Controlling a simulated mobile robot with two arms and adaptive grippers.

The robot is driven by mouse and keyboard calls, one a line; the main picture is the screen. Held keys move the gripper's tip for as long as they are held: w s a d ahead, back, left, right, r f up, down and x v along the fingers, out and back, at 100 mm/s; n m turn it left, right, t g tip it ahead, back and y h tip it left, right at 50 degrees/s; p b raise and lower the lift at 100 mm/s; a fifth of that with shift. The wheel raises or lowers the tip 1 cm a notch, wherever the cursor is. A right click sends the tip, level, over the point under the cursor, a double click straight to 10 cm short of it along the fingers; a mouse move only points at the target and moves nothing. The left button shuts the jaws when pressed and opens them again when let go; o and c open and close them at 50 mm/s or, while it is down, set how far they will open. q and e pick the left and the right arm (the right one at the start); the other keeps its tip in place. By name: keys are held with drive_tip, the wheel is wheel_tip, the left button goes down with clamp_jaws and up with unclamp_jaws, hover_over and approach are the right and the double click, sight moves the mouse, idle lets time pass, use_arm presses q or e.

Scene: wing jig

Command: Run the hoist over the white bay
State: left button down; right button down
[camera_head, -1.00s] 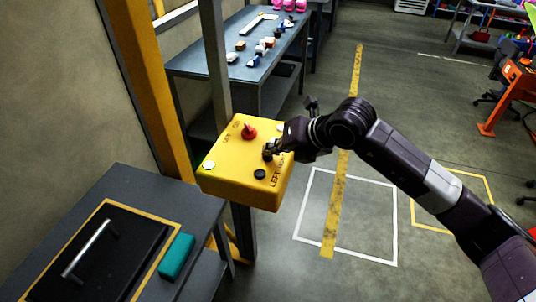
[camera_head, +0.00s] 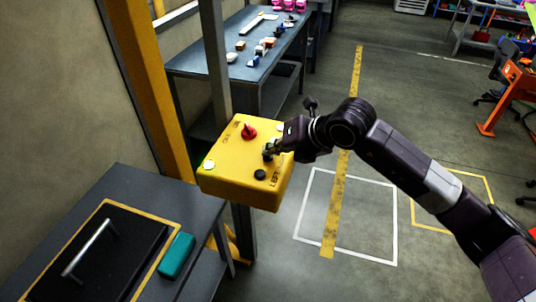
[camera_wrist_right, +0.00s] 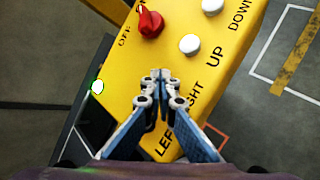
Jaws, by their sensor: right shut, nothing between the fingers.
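A yellow control box (camera_head: 232,185) stands on a post. It carries a red knob (camera_head: 249,131) with an OFF label, a black button (camera_head: 260,174) and white buttons (camera_wrist_right: 189,43) near the words UP and DOWN. My right gripper (camera_head: 269,153) is shut and empty, with its tips over the box top near the LEFT and RIGHT lettering. In the right wrist view its tips (camera_wrist_right: 161,75) hide part of the panel; I cannot tell whether they touch a button. The white bay (camera_head: 370,222) is a white outline on the floor. The hoist and my left gripper are not in view.
A grey bench (camera_head: 190,215) with a black handled panel (camera_head: 125,235) and a teal block (camera_head: 176,256) is at the lower left. A far table (camera_head: 205,58) holds small parts. A yellow bay outline (camera_head: 487,190) lies right of the white bay, partly behind my arm.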

sight(270, 157)
drive_tip(key=shift+r, duration=0.1)
idle(0.6)
drive_tip(key=shift+r+p, duration=0.35)
drive_tip(key=shift+r, duration=0.5)
drive_tip(key=shift+r+p, duration=1.1)
drive_tip(key=shift+r, duration=1.3)
